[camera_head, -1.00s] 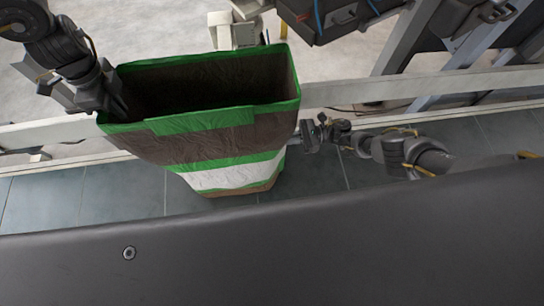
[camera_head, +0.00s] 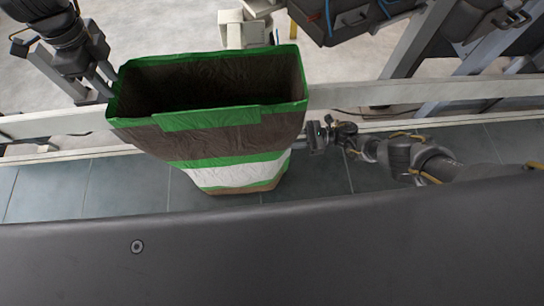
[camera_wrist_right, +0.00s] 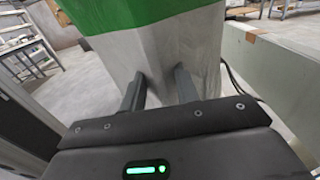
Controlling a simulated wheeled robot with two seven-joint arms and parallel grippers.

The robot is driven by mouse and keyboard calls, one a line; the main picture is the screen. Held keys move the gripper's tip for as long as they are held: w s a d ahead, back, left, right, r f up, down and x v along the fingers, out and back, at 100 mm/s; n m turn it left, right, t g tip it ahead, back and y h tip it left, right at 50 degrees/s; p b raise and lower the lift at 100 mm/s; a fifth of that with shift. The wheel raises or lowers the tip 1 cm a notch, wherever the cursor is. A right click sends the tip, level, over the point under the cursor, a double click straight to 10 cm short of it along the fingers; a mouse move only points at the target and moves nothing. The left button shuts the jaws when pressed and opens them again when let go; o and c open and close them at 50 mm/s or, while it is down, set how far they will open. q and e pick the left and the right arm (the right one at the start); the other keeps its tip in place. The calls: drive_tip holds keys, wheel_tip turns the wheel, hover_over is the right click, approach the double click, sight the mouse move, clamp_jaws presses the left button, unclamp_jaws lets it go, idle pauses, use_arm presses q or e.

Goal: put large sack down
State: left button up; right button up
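The large sack (camera_head: 215,143) is brown with green and white bands and a green rim. It stands upright with its mouth open, and its inside is dark. Its lower end is over the grey tiles; I cannot tell if it touches them. My left gripper (camera_head: 97,96) is at the sack's upper left corner, fingers apart, seemingly just outside the rim. My right gripper (camera_head: 314,138) is beside the sack's right side. In the right wrist view, the right gripper's fingers (camera_wrist_right: 160,78) are apart, with their tips close to or touching the sack's pale side (camera_wrist_right: 160,50).
A pale rail (camera_head: 420,93) runs behind the sack. Dark machine parts on grey posts (camera_head: 408,50) stand at the back right. A beige device (camera_head: 243,32) is behind the sack. Grey floor tiles (camera_head: 125,188) are clear left of the sack.

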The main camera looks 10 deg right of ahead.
use_arm(q)
drive_tip(key=shift+r, duration=2.05)
use_arm(e)
drive_tip(key=d, duration=1.2)
